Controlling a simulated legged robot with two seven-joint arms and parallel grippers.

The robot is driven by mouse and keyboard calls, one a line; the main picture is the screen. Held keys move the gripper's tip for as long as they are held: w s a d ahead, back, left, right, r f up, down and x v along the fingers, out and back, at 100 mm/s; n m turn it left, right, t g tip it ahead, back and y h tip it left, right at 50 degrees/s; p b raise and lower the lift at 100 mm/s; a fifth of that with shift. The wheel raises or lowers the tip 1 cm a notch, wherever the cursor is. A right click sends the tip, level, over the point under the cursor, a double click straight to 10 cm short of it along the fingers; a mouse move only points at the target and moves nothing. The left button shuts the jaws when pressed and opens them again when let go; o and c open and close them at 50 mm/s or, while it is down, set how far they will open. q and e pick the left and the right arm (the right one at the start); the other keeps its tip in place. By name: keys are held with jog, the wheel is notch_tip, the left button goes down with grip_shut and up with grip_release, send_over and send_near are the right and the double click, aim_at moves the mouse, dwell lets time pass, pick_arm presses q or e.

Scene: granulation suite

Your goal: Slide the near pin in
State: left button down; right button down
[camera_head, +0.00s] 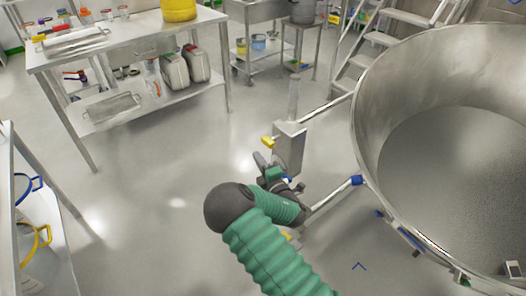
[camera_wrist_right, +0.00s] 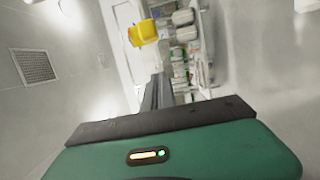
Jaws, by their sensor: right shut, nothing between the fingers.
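A yellow-ended pin (camera_head: 267,141) sticks out to the left of the steel block (camera_head: 290,146) on the bin's frame. A second yellow piece (camera_head: 287,236) shows nearer, mostly hidden behind my green right arm; I cannot tell whether it is the near pin. My right gripper (camera_head: 266,159) is shut and empty, just below the upper yellow end and left of the block. Its dark fingers show in the right wrist view (camera_wrist_right: 158,92) with nothing held. I cannot tell whether it touches the block. My left gripper is out of view.
The large round steel vessel (camera_head: 365,110) fills the right side, with a blue-collared frame bar (camera_head: 334,195) joining it. A steel table (camera_head: 130,48) with a yellow tub (camera_head: 178,10) stands back left. A shelf rack edges the left. Open floor (camera_head: 160,190) lies between.

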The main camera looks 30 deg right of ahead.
aim_at(272, 146)
jog(key=w+d, duration=0.1)
jog(key=d, duration=0.1)
jog(key=w+d+b, duration=0.1)
jog(key=d, duration=0.2)
jog(key=w+d, duration=0.1)
jog(key=d, duration=0.1)
jog(key=shift+d, duration=0.15)
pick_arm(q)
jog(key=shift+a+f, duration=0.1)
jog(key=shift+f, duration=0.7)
pick_arm(e)
jog(key=shift+r, duration=0.15)
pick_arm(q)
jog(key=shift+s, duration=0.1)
